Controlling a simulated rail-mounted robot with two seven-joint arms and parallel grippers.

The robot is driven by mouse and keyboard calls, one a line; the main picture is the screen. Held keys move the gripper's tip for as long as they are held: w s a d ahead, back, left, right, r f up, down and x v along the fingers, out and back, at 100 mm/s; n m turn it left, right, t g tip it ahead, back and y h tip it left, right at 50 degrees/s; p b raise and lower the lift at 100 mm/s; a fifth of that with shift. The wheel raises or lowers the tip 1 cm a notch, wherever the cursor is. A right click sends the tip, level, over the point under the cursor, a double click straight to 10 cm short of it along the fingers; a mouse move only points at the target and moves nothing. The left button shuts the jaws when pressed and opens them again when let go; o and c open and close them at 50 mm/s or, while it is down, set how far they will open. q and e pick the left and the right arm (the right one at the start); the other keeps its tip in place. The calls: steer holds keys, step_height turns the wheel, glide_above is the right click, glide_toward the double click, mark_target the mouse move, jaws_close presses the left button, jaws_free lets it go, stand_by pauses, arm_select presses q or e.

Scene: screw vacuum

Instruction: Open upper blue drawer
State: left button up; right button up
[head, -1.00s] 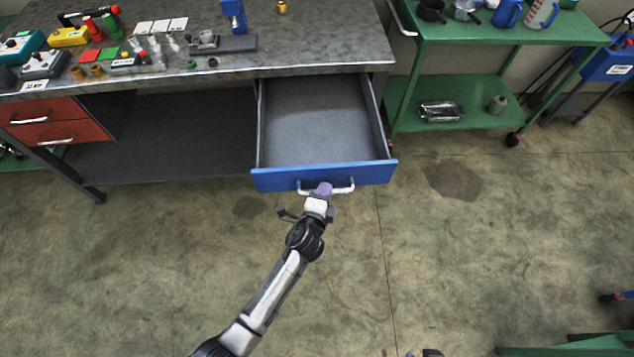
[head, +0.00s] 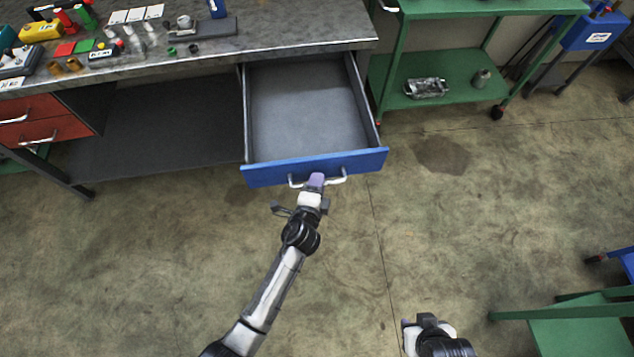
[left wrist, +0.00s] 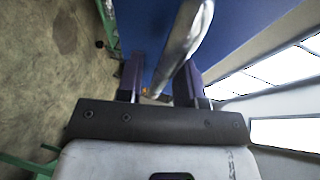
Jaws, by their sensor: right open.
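The upper blue drawer (head: 262,176) is pulled well out from under the workbench, and its grey inside is empty. Its pale bar handle (head: 336,179) is on the front face. My left gripper (head: 316,181) is at this handle. In the left wrist view, the metal handle (left wrist: 186,38) runs between the two purple fingers of my left gripper (left wrist: 160,78), with the blue drawer front behind it. My right gripper (head: 428,322) is open and empty, low over the floor at the bottom right.
The grey workbench (head: 290,38) carries tools and small parts at the left. Red drawers (head: 40,118) are under its left end. A green cart (head: 455,88) stands right of the drawer. Another green piece (head: 575,335) is at the lower right. The floor before the drawer is clear.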

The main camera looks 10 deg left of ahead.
arm_select(q)
steer(key=shift+o, duration=0.3)
steer(key=shift+s, duration=0.15)
steer(key=d+p+v, duration=0.1)
steer(key=v, duration=0.6)
steer(key=shift+a+p, duration=0.4)
steer(key=shift+a, duration=0.1)
steer(key=shift+s, duration=0.1)
